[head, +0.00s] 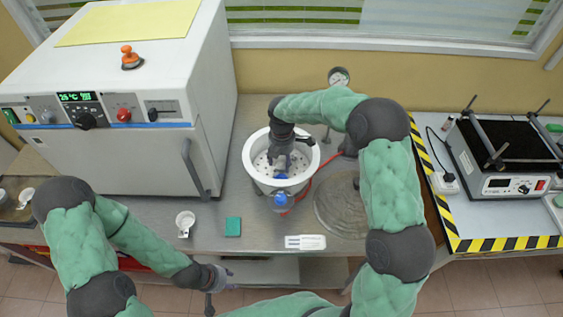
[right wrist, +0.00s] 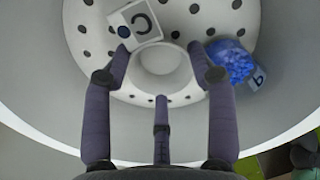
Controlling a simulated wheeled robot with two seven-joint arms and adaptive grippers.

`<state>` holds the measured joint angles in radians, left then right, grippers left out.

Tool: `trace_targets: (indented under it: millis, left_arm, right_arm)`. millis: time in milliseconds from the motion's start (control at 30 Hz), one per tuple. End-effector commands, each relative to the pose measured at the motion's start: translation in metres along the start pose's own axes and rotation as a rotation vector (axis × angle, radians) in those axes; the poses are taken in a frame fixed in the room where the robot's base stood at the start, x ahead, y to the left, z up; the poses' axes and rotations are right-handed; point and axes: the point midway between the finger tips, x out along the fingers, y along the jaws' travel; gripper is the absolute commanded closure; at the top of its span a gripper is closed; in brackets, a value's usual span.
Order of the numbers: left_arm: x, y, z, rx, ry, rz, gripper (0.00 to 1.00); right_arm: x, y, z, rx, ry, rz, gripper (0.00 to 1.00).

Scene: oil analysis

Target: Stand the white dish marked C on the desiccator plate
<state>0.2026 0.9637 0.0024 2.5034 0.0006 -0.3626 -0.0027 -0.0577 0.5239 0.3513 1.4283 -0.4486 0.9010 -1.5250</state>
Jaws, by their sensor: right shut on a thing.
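My right gripper (right wrist: 168,76) is down inside the white desiccator bowl (head: 249,165), shut on a small white dish (right wrist: 164,62). The dish has a tag marked C (right wrist: 142,20) and sits upright between the fingertips, over the perforated plate (right wrist: 187,14). I cannot tell whether its base touches the plate. In the head view my right gripper (head: 283,160) hides the dish. A dish of blue granules (right wrist: 228,60) with its own tag is just right of the right finger. My left gripper (head: 218,284) is empty and looks open, near the bench's front edge.
A large white oven (head: 130,90) stands at left.

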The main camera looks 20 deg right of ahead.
Motion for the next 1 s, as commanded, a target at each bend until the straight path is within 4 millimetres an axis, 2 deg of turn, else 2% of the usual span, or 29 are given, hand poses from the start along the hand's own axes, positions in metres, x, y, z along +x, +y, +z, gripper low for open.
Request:
trace_targets:
  millis: [400, 433, 500, 867, 1000]
  left_arm:
    - [0.002, -0.001, 0.0, 0.0, 0.0, 0.0, 0.6]
    - [0.002, -0.001, 0.0, 0.0, 0.0, 0.0, 0.6]
    - [0.002, -0.001, 0.0, 0.0, 0.0, 0.0, 0.6]
    - [0.001, -0.001, 0.0, 0.0, 0.0, 0.0, 0.6]
    - [-0.002, 0.001, 0.0, 0.0, 0.0, 0.0, 0.6]
  right_arm:
    - [0.006, 0.0, 0.0, 0.0, 0.0, 0.001, 0.75]
    - [0.006, 0.0, 0.0, 0.0, 0.0, 0.001, 0.37]
    - [0.006, 0.0, 0.0, 0.0, 0.0, 0.001, 0.19]
    - [0.005, 0.0, 0.0, 0.0, -0.001, 0.002, 0.19]
    - [-0.006, 0.001, 0.0, 0.001, -0.001, 0.004, 0.19]
